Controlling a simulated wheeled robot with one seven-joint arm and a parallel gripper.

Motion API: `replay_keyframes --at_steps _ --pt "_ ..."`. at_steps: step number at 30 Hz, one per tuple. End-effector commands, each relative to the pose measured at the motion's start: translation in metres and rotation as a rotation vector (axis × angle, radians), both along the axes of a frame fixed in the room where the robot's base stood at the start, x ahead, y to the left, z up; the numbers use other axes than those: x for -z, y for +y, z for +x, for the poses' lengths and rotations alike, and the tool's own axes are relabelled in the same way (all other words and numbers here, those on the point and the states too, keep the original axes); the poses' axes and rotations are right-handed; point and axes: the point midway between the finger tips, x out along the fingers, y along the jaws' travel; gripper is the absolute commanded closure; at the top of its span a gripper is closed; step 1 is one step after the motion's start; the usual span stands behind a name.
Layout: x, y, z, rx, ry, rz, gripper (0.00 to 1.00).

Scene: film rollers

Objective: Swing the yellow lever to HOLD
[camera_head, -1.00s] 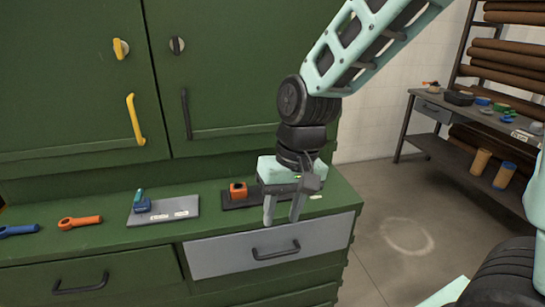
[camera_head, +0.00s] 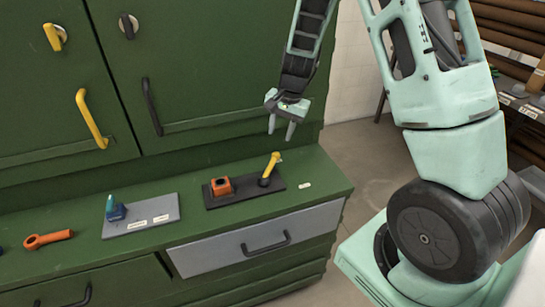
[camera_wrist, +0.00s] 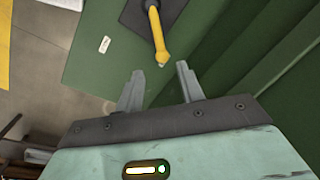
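The yellow lever (camera_head: 271,167) rises from a dark base on a black plate (camera_head: 222,201), tilted up to the right. It also shows in the wrist view (camera_wrist: 159,38), its tip just beyond my fingertips. My gripper (camera_head: 281,132) hangs above and behind the lever, apart from it. The wrist view shows the gripper (camera_wrist: 160,70) open, with nothing between its fingers. A small white tag (camera_head: 305,185) lies right of the plate; its print is too small to read.
An orange block (camera_head: 221,187) shares the black plate. A grey plate (camera_head: 164,207) with a teal-handled lever (camera_head: 113,208) and labels lies to the left. An orange ring tool (camera_head: 48,239) lies further left. Green cabinet doors (camera_head: 190,70) stand behind the counter.

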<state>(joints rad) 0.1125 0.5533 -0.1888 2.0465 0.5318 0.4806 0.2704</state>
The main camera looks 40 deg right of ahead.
Motion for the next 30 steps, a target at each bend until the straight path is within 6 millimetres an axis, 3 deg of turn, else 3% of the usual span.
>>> replay_keyframes --at_steps 9,15,21,30 --pt "0.067 0.007 0.009 0.000 0.004 0.001 0.62" --pt "0.099 0.010 0.015 0.000 0.003 0.001 0.62" --pt "0.115 0.012 0.018 0.000 0.001 0.000 0.62" --pt "0.117 0.012 0.019 -0.001 0.000 0.000 0.62"
